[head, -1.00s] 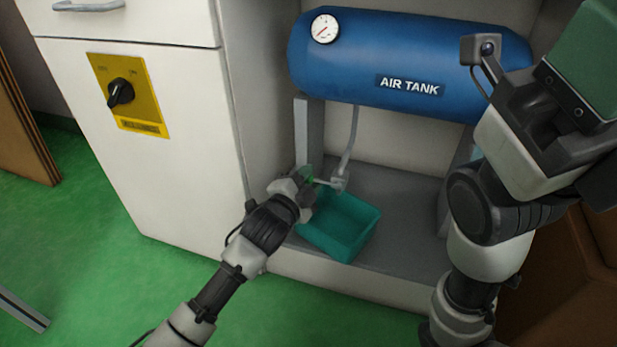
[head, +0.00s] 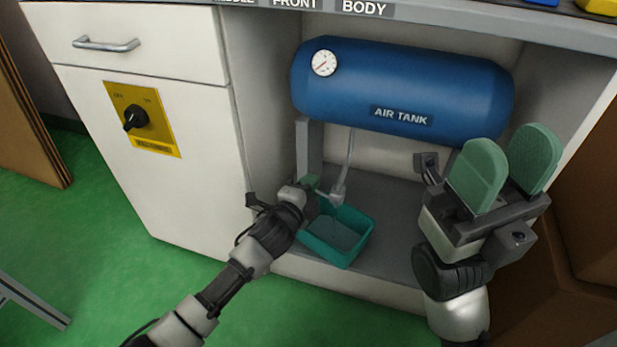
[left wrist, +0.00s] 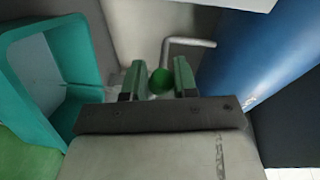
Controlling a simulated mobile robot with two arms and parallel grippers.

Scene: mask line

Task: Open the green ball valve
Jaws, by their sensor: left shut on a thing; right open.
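The green ball valve handle (left wrist: 160,80) shows in the left wrist view between the two fingers of my left gripper (left wrist: 158,78). That gripper is shut on it. In the head view my left gripper (head: 312,190) is at the valve, under the blue air tank (head: 400,90), and hides most of it. A grey pipe (head: 345,165) runs down from the tank to the valve; its bent end (left wrist: 190,42) shows in the left wrist view. My right gripper (head: 505,165) is open and empty, in front of the tank's right end.
A teal bin (head: 352,248) stands on the cabinet shelf (head: 388,215) below the valve. A white cabinet with a yellow switch plate (head: 160,140) is at left. Brown boxes (head: 570,240) stand at right.

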